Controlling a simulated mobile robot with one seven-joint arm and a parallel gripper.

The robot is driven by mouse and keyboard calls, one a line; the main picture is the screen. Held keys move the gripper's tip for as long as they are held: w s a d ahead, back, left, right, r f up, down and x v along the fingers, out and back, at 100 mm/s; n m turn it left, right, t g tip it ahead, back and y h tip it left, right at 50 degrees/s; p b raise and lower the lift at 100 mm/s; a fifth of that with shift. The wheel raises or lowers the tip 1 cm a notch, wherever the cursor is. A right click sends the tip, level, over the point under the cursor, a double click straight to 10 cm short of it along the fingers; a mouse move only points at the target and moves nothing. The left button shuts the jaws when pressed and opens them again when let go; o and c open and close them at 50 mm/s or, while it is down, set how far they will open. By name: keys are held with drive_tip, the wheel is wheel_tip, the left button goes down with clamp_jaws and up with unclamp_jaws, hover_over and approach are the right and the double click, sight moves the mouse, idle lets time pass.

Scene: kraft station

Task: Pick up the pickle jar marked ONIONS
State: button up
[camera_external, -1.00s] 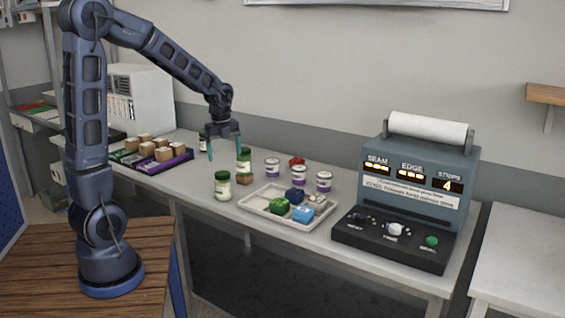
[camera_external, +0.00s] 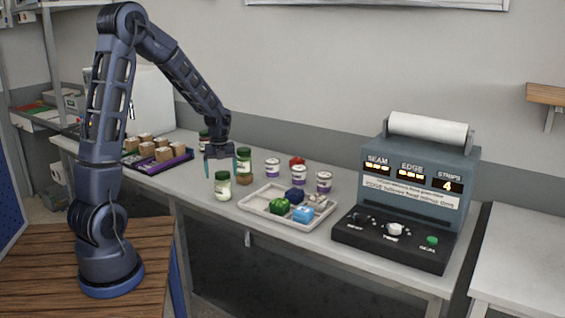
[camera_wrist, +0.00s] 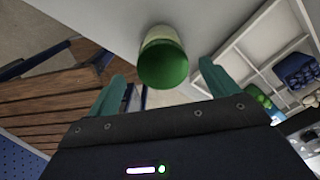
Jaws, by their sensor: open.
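My gripper (camera_external: 221,166) is open and empty, pointing down just above the front jar. In the wrist view, a green-lidded jar (camera_wrist: 164,62) appears ahead, between the spread fingertips of my gripper (camera_wrist: 163,80), with no visible grip on it.
A white tray (camera_external: 250,206) with green and blue items lies right of the jars. Boxes in a purple tray (camera_external: 178,163) lie left; a sealing machine (camera_external: 400,225) stands right.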

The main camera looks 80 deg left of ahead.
sight(223, 180)
drive_tip(key=shift+w+a+f, duration=0.15)
drive_tip(key=shift+a+f, duration=0.05)
drive_tip(key=shift+f, duration=1.05)
drive_tip(key=shift+w+a+f, duration=0.1)
drive_tip(key=shift+a+f, duration=0.05)
drive_tip(key=shift+f, duration=1.05)
drive_tip(key=shift+r, duration=0.1)
drive_tip(key=c, duration=1.4)
